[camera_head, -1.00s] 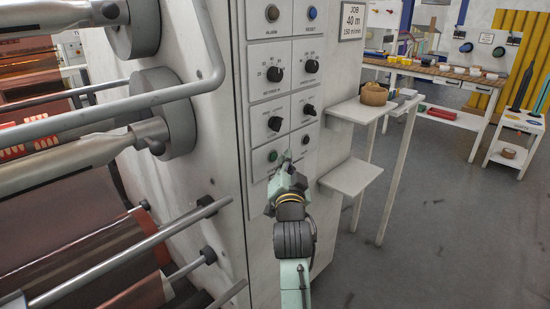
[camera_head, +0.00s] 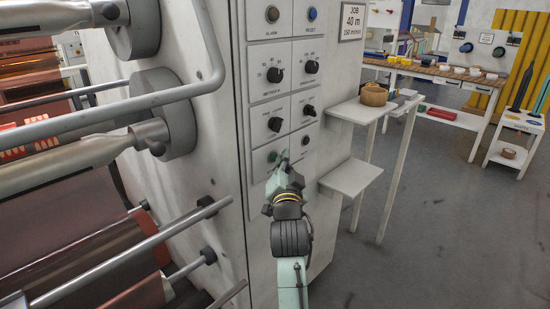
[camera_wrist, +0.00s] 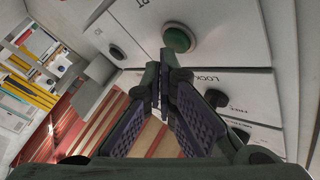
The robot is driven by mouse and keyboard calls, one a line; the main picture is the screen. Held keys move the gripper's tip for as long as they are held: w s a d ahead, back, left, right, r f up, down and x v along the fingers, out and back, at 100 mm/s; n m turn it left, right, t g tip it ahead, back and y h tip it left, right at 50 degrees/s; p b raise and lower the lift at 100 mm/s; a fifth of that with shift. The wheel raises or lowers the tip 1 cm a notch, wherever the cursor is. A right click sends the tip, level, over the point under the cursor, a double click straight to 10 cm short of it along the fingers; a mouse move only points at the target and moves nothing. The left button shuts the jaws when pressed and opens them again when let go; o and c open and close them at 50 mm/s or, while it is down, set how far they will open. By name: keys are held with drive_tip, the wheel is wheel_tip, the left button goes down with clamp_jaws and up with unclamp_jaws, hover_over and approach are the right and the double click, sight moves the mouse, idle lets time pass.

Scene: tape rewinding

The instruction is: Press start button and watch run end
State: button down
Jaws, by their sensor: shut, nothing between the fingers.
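The green start button (camera_head: 272,156) sits low on the left column of the grey control panel (camera_head: 250,110). In the wrist view the closed fingertips (camera_wrist: 163,72) overlap the area just below the button. I cannot tell whether they touch it. Reddish film (camera_head: 70,240) lies on the machine's rollers at left.
Metal bars (camera_head: 110,262) jut out at left. A white shelf (camera_head: 350,177) projects right of the panel. A "JOB 40 m" sign (camera_head: 352,20) hangs above. Open floor (camera_head: 440,230) lies right.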

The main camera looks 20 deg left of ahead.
drive_tip(key=shift+w+a, duration=0.15)
drive_tip(key=shift+a, duration=0.25)
idle(0.7)
idle(0.3)
drive_tip(key=shift+s+d, duration=0.3)
drive_tip(key=shift+d, duration=0.45)
drive_tip(key=shift+s+d, duration=0.3)
drive_tip(key=shift+d, duration=0.5)
drive_tip(key=shift+s+d, duration=0.25)
drive_tip(key=shift+d, duration=0.5)
drive_tip(key=shift+s+d, duration=0.3)
drive_tip(key=shift+d, duration=0.5)
